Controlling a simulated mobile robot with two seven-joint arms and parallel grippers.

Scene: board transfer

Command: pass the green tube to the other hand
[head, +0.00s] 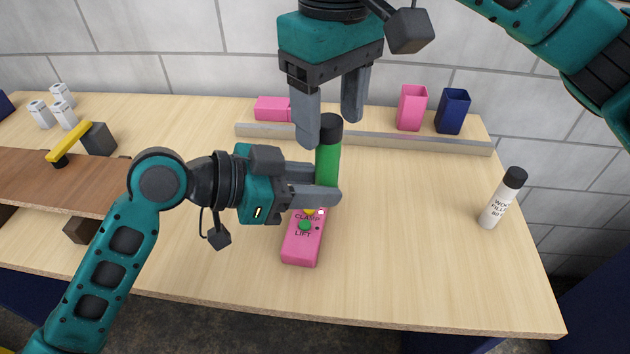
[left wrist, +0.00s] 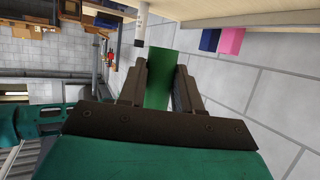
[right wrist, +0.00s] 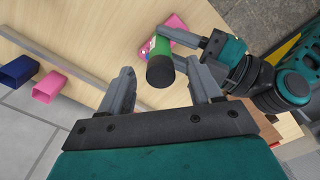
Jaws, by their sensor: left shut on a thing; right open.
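The green tube (head: 327,165) has a black cap and stands roughly upright in my left gripper (head: 318,192), which is shut on it above the table. In the left wrist view the tube (left wrist: 158,80) sits between the two fingers. My right gripper (head: 330,125) is open and points down from above, its fingers near the black cap. In the right wrist view the black cap and green body of the tube (right wrist: 160,62) show beyond and between the open fingertips, not gripped. The tube's lower end is partly hidden by my left fingers.
A pink box-shaped control (head: 301,247) lies on the table below the tube. A white bottle with a black cap (head: 502,198) stands at the right. Pink (head: 412,108) and navy (head: 453,111) holders stand behind a low rail (head: 380,138). A yellow-handled clamp (head: 80,143) is at left.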

